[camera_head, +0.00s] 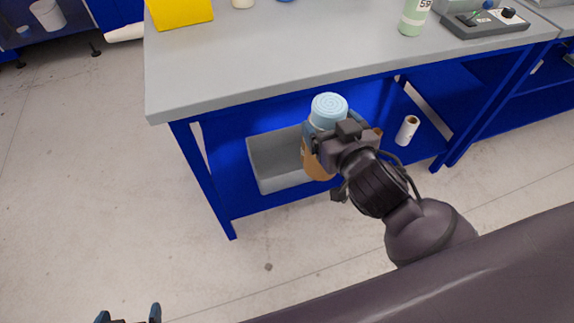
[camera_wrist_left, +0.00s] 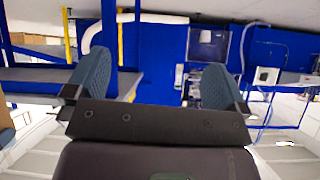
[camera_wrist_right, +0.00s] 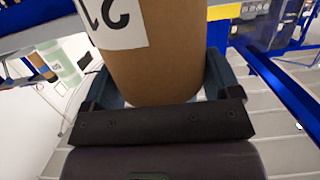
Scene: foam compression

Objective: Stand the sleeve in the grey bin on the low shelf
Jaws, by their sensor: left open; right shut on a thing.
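The sleeve (camera_head: 318,165) is a brown cardboard tube with a light blue rolled top showing at its upper end. It is upright in my right gripper (camera_head: 337,135), which is shut on it. In the right wrist view the brown sleeve (camera_wrist_right: 165,50) with a white numbered label fills the space between the fingers. The grey bin (camera_head: 262,165) sits on the blue low shelf (camera_head: 235,203), behind and left of the sleeve. The sleeve hides the bin's right part. My left gripper (camera_head: 128,317) is open and empty at the bottom left; its spread fingers show in the left wrist view (camera_wrist_left: 152,85).
The grey worktop (camera_head: 260,60) overhangs the shelf. A white roll (camera_head: 407,130) stands on the shelf at right. A blue table leg (camera_head: 205,180) stands left of the bin. A green bottle (camera_head: 414,15) and a device (camera_head: 485,23) are on the worktop. Floor at left is clear.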

